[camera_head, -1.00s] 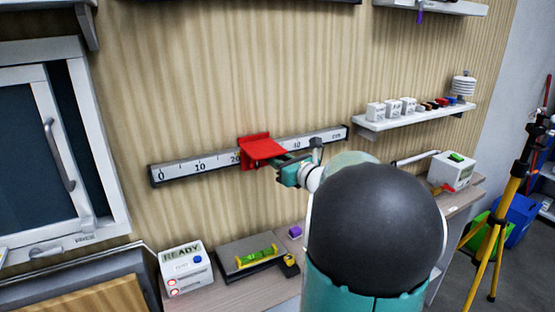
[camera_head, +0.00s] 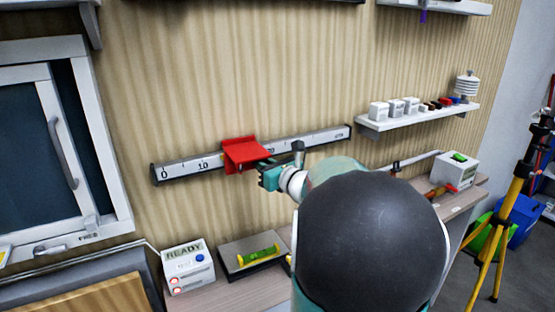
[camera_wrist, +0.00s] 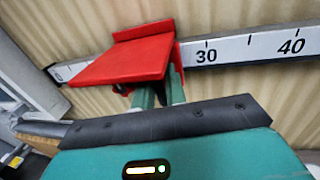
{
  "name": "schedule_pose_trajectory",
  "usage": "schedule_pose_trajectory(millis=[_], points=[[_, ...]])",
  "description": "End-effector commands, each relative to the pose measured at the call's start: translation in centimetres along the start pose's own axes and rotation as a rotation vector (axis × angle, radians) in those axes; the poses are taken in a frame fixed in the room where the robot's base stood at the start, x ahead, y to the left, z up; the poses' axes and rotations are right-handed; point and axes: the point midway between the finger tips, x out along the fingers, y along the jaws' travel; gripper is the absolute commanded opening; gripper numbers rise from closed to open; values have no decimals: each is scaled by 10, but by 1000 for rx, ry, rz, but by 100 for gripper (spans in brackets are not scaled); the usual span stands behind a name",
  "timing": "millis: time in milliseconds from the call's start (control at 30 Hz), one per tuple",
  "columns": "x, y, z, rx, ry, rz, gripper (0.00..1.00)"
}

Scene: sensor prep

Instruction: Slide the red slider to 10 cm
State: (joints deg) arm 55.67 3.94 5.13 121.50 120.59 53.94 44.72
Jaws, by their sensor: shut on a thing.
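The red slider (camera_head: 244,155) sits on the wall-mounted ruler rail (camera_head: 185,170), between the 10 mark and the 30 mark. The slider covers the scale around 20. My gripper (camera_head: 264,166) reaches it from the right and is shut on it. In the wrist view the slider (camera_wrist: 125,62) spreads above my gripper's fingers (camera_wrist: 158,92), with 30 and 40 showing on the rail (camera_wrist: 255,48) to its right. The part of the fingers under the red plate is hidden.
Below the rail, a white READY box (camera_head: 188,268) and a green level on a dark case (camera_head: 257,258) stand on the bench. A shelf (camera_head: 420,118) with small boxes is at the right, and a window (camera_head: 45,140) at the left. The rail left of the slider is clear.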

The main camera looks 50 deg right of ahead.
Motion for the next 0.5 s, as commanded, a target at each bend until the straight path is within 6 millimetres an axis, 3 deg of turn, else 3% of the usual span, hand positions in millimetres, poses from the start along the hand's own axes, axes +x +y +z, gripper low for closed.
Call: schedule_pose_trajectory(millis=[33, 200, 500], points=[[4, 17, 2, -4, -4, 12, 0], [9, 44, 3, -4, -6, 10, 0], [10, 50, 4, -5, -8, 5, 0]])
